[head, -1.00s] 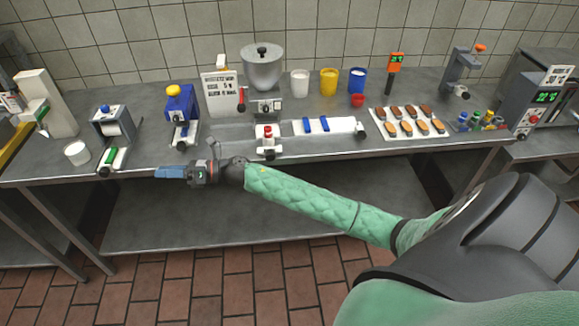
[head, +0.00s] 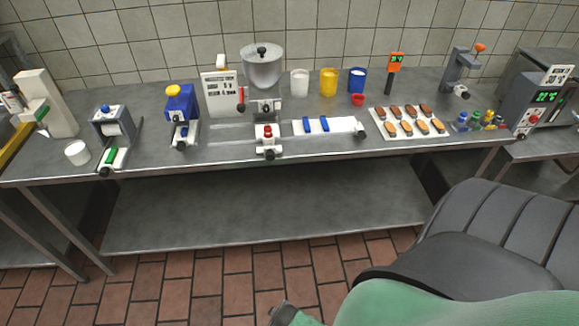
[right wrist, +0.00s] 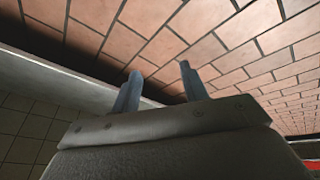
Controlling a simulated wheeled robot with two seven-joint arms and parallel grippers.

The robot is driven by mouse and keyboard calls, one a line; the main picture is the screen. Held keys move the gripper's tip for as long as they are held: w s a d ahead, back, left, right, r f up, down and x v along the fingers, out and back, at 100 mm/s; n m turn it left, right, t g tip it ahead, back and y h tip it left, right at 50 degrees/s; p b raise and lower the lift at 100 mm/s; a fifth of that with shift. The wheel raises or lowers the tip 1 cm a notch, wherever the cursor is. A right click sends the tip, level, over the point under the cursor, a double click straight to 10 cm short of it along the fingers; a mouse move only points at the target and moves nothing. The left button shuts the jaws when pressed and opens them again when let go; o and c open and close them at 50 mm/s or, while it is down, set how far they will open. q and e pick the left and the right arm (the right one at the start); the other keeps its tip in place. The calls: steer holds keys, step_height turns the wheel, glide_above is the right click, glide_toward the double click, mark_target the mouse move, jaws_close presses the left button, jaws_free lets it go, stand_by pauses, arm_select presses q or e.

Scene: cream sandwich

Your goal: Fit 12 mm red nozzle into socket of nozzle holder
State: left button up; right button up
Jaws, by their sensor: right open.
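A small red piece (head: 267,130), which looks like a nozzle, stands upright on a white block in front of the steel hopper. A low rack (head: 463,128) with several small coloured pieces sits at the right end of the bench and may be the nozzle holder. Its sockets are too small to make out. My right gripper shows in the right wrist view (right wrist: 160,72), open and empty, its two fingers apart over brick-red floor tiles. It is out of the head view, away from the bench top. My left gripper is in no view.

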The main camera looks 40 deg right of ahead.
steer(key=s+a+f+m+g, duration=0.2)
steer(key=s+f, duration=0.2)
steer(key=s, duration=0.6)
steer(key=shift+s+g+y, duration=0.2)
steer(key=shift+g+y, duration=0.1)
steer(key=shift+g, duration=0.1)
steer(key=shift+w, duration=0.1)
